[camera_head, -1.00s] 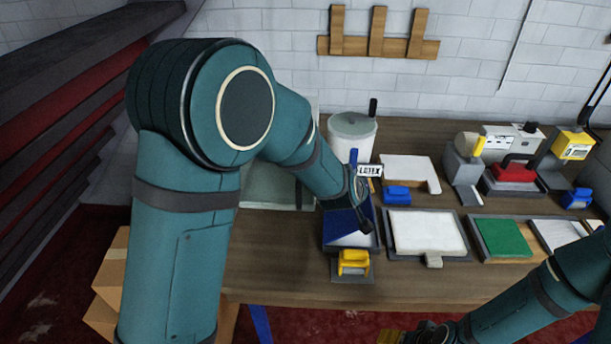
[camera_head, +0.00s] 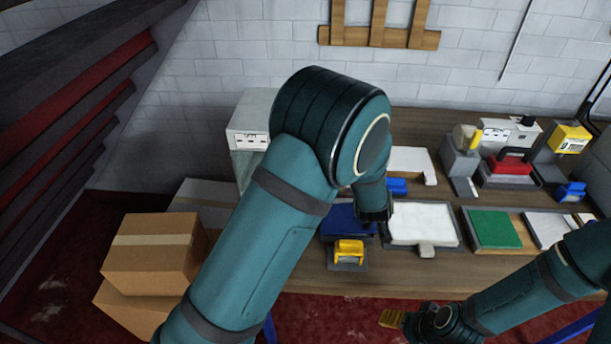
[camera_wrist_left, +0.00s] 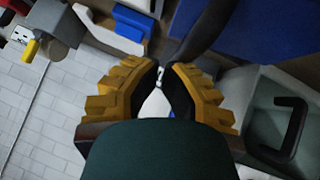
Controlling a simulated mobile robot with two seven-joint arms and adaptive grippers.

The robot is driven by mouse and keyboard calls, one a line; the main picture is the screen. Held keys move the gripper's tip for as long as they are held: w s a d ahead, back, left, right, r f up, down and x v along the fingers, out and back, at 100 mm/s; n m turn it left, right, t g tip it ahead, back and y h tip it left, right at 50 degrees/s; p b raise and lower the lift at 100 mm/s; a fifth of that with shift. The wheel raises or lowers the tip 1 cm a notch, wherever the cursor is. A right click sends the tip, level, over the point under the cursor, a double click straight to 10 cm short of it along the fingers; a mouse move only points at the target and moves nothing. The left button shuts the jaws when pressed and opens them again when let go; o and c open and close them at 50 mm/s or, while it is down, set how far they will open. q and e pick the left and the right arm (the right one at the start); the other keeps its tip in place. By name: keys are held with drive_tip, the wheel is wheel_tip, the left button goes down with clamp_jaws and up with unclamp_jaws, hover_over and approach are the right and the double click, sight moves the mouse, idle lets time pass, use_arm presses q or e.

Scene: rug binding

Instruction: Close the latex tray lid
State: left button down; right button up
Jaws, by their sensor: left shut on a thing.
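The latex tray's dark blue lid (camera_head: 345,219) lies low over the tray behind the yellow-handled tool. It shows as a blue panel (camera_wrist_left: 255,25) in the left wrist view. My left arm hides its right part, so I cannot tell whether it is fully flat. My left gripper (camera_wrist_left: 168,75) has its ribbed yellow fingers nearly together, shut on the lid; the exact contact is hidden. A dark bar runs past the fingertips. My right gripper (camera_head: 392,318) hangs low in front of the table, away from the tray.
A yellow-handled tool (camera_head: 348,250) stands just in front of the tray. A white-filled tray (camera_head: 423,222) and a green tray (camera_head: 494,229) lie to its right. A blue-handled block (camera_head: 396,187) is behind. Cardboard boxes (camera_head: 150,252) stand left of the table.

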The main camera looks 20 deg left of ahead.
use_arm(q)
drive_tip(key=shift+w+d+f, duration=0.15)
drive_tip(key=shift+d+f, duration=0.05)
drive_tip(key=shift+f, duration=0.5)
drive_tip(key=shift+d+f+b, duration=0.35)
drive_tip(key=shift+d+f, duration=0.05)
drive_tip(key=shift+f, duration=0.4)
use_arm(e)
drive_tip(key=shift+f, duration=0.4)
